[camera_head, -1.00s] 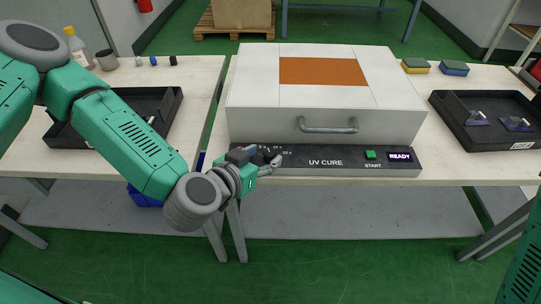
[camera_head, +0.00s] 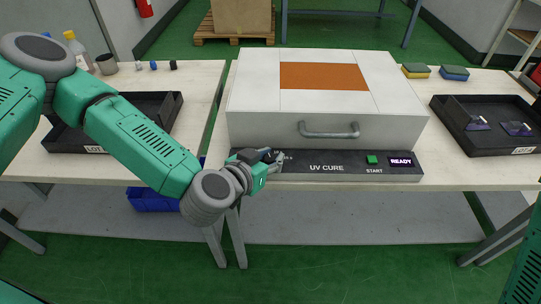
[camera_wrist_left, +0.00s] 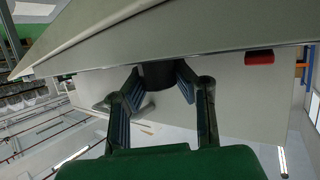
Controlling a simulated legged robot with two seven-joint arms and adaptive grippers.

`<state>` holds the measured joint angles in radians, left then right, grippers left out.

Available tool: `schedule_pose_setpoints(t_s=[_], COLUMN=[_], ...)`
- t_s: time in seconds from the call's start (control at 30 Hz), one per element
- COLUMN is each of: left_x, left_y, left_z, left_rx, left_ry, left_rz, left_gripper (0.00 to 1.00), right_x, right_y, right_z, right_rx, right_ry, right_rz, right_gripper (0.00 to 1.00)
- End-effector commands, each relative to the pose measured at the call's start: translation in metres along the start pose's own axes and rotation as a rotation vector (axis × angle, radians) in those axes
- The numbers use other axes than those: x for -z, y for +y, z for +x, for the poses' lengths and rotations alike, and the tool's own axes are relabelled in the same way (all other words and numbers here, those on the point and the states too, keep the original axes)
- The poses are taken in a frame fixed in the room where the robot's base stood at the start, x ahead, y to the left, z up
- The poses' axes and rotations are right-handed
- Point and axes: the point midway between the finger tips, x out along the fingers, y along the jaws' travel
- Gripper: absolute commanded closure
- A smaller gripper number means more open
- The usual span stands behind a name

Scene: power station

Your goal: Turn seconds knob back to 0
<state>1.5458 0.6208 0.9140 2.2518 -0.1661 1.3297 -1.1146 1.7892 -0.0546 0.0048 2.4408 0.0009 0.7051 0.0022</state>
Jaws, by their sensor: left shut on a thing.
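The UV cure box (camera_head: 325,100) stands on the table, with a dark control panel (camera_head: 330,168) along its front. My left gripper (camera_head: 275,160) is at the left part of the panel and hides most of the markings there. In the left wrist view my left gripper (camera_wrist_left: 160,85) has its fingers on either side of a dark round knob (camera_wrist_left: 156,74), shut on it. The knob's setting cannot be read. My right gripper is not in view.
A black tray (camera_head: 176,125) sits on the left table, partly behind my arm. Another black tray (camera_head: 485,147) with small parts is on the right. Two sponges (camera_head: 415,71) lie at the back right. A silver handle (camera_head: 328,131) sticks out above the panel.

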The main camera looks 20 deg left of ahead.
Motion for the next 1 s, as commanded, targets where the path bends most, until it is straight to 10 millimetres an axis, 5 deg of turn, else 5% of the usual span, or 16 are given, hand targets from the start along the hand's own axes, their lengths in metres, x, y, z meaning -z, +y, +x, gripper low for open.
schedule_pose_setpoints(t_s=[0.53, 1.0], left_x=[-0.002, 0.0], left_y=[0.0, 0.001], left_z=[-0.002, -0.004], left_rx=[0.039, 0.323], left_ry=[-0.008, -0.003], left_rz=[-0.012, -0.126], left_gripper=[1.0, 1.0], right_x=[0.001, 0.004], right_y=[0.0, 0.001], right_z=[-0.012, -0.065], right_rx=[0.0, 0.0], right_ry=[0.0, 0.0], right_rz=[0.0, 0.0], right_gripper=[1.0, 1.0])
